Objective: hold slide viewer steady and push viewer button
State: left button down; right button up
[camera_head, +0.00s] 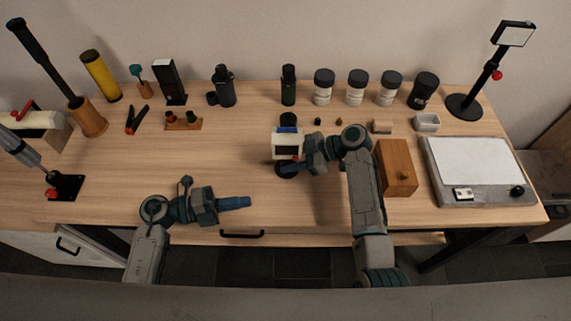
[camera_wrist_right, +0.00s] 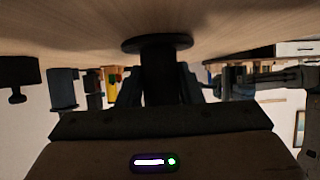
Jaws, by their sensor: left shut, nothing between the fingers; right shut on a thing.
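The slide viewer (camera_head: 288,141) is a small white box with a dark window and blue parts at its upper edge. It stands upright on a dark stem and round black base (camera_head: 284,172) in the table's middle. My right gripper (camera_head: 293,164) reaches it from the right, shut on the stem below the box. In the right wrist view, inverted, the dark stem (camera_wrist_right: 158,75) runs between the fingers to the disc base (camera_wrist_right: 157,43). My left gripper (camera_head: 235,203), blue-tipped, is shut and empty near the front edge, left of the viewer and apart from it. I cannot make out the button.
A wooden box (camera_head: 397,168) stands right of my right arm, beside a grey light panel (camera_head: 480,170). Jars and bottles (camera_head: 323,87) line the back. A small wooden rack (camera_head: 183,122) stands back left. The table (camera_head: 150,170) is clear left of the viewer.

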aim_at(295, 158)
pick_arm(q)
jog(key=w+r, duration=0.1)
jog(key=w+d+t, duration=0.1)
jog(key=w, duration=0.1)
jog(key=shift+d+r, duration=0.2)
jog(key=shift+r, duration=0.15)
jog(key=shift+d, duration=0.1)
jog(key=x, duration=0.9)
jog(key=shift+d+r, duration=0.2)
jog(key=shift+d, duration=0.05)
jog(key=w, duration=0.3)
jog(key=shift+w+d, duration=0.1)
jog(key=shift+d, duration=0.1)
jog(key=shift+w+a+f, duration=0.1)
jog(key=shift+w, duration=0.35)
